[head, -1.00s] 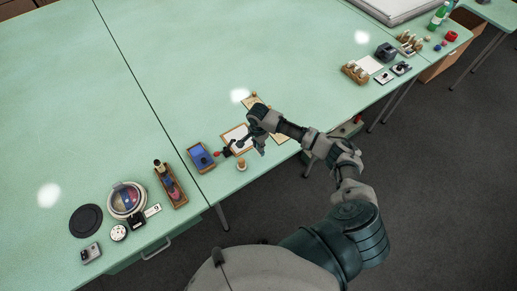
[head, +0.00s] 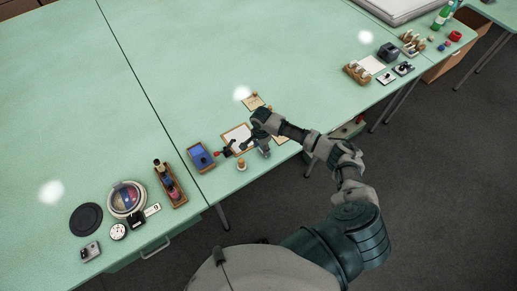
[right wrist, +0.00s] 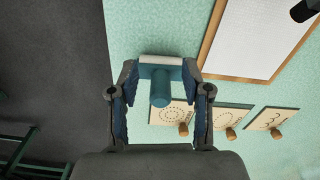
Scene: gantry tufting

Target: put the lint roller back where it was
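My right gripper (head: 264,151) is low over the front edge of the green table, just right of a framed white board. In the right wrist view its two fingers (right wrist: 160,78) stand well apart, with the lint roller between them. The lint roller (right wrist: 160,88) has a pale bar across the fingertips and a teal handle toward the camera. The bar's ends meet both fingertips; the handle is clear of the fingers. Whether the roller touches the table is not clear. My left gripper is not in view.
The framed board (head: 236,139) lies beside the gripper. Dotted cards with wooden knobs (right wrist: 228,118) lie close by. A small wooden-topped item (head: 241,164) and a blue tray (head: 201,156) are to the left.

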